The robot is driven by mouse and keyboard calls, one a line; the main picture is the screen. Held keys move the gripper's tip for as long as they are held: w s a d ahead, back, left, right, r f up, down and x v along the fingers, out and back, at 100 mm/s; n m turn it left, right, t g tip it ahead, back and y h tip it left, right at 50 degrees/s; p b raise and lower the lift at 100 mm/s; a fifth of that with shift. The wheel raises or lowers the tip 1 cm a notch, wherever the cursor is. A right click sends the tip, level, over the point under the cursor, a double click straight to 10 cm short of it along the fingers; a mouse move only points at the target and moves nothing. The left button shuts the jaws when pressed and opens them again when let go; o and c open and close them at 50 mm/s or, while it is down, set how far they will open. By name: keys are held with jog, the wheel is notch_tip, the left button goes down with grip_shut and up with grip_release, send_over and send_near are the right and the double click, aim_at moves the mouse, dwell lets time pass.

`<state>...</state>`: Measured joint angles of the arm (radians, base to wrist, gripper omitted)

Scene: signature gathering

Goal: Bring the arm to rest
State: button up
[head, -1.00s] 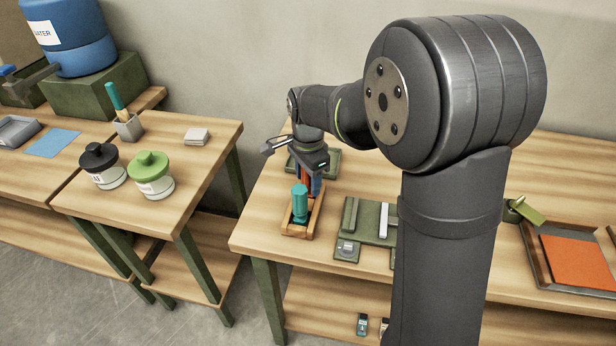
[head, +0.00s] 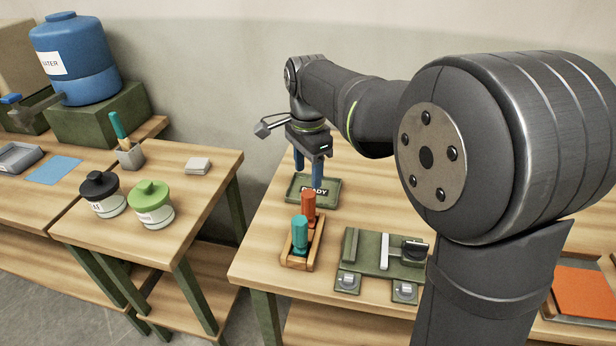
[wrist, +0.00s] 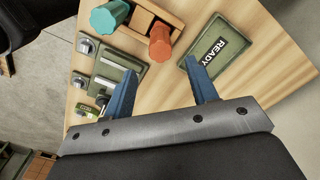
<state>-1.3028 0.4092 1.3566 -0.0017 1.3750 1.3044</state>
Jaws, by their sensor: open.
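My gripper (head: 309,168) is open and empty, its two blue fingers pointing down above the back left of the right-hand table. It also shows in the wrist view (wrist: 160,80), with bare wood between the fingertips. Under it in the head view lies a green plate (head: 326,200) marked READY, partly covered by a finger. In front stands a wooden holder (head: 297,265) with a teal-handled piece (head: 299,236) and an orange-handled piece (head: 308,207) upright in it. The gripper is apart from both.
A green fixture (head: 370,262) with metal parts sits right of the holder. An orange sheet (head: 585,303) in a tray is at far right. On the left table stand a black-lidded jar (head: 102,195), a green-lidded jar (head: 151,205) and a cup (head: 130,157). The blue water tank (head: 75,60) is behind.

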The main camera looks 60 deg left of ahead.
aim_at(308, 194)
jog(key=shift+f, duration=0.1)
notch_tip(308, 194, down, 12)
jog(key=shift+r, duration=1.75)
